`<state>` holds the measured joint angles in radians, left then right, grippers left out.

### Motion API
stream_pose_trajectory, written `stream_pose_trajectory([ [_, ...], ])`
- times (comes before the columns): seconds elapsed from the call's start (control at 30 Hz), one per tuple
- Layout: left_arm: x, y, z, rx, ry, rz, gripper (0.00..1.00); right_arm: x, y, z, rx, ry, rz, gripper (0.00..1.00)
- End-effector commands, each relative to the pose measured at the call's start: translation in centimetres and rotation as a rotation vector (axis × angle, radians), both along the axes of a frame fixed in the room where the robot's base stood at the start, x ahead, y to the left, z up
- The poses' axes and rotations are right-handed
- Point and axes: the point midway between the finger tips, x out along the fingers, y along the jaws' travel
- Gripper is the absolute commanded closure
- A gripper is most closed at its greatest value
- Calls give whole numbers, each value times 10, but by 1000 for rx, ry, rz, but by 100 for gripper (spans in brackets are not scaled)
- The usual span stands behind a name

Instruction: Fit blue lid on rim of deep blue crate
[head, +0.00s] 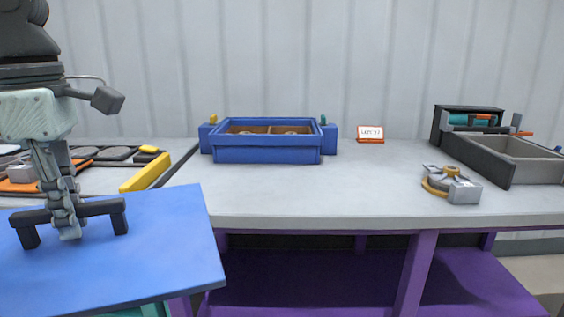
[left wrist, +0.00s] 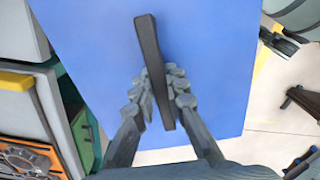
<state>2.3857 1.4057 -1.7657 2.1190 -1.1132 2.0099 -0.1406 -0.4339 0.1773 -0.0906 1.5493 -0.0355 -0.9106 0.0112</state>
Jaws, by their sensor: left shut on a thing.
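The blue lid (head: 165,262) is a flat panel with a dark bar handle (head: 100,209) on top. My left gripper (head: 70,232) is shut on that handle and holds the lid in front of the bench at the left, slightly tilted. In the left wrist view the fingers (left wrist: 160,95) of my left gripper close on both sides of the handle (left wrist: 152,60), over the lid (left wrist: 215,60). The deep blue crate (head: 268,155) stands open on the bench top, right of the lid and apart from it. Its inside shows brown contents, only partly visible. My right gripper does not show.
The grey bench top (head: 350,190) has free room right of the crate. A small orange-edged sign (head: 370,134), a grey and yellow clamp-like part (head: 452,185) and a grey tray (head: 515,158) stand there. A yellow bar (head: 146,172) lies left of the crate.

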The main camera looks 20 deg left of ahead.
Motion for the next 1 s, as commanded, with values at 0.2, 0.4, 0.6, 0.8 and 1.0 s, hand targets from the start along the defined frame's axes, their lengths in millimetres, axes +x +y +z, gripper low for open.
stream_pose_trajectory([
  [0.2, 14, -30, 15, 3, -1, -114, 100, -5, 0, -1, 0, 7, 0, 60],
  [0.4, 27, -75, 29, 5, 0, -268, 100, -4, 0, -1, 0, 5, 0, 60],
  [0.6, 33, -127, 35, 3, 1, -440, 100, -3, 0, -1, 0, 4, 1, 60],
  [0.8, 33, -170, 29, 1, 4, -601, 100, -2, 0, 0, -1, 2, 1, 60],
  [1.0, 53, -183, -3, -2, 4, -850, 100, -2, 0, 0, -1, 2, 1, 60],
])
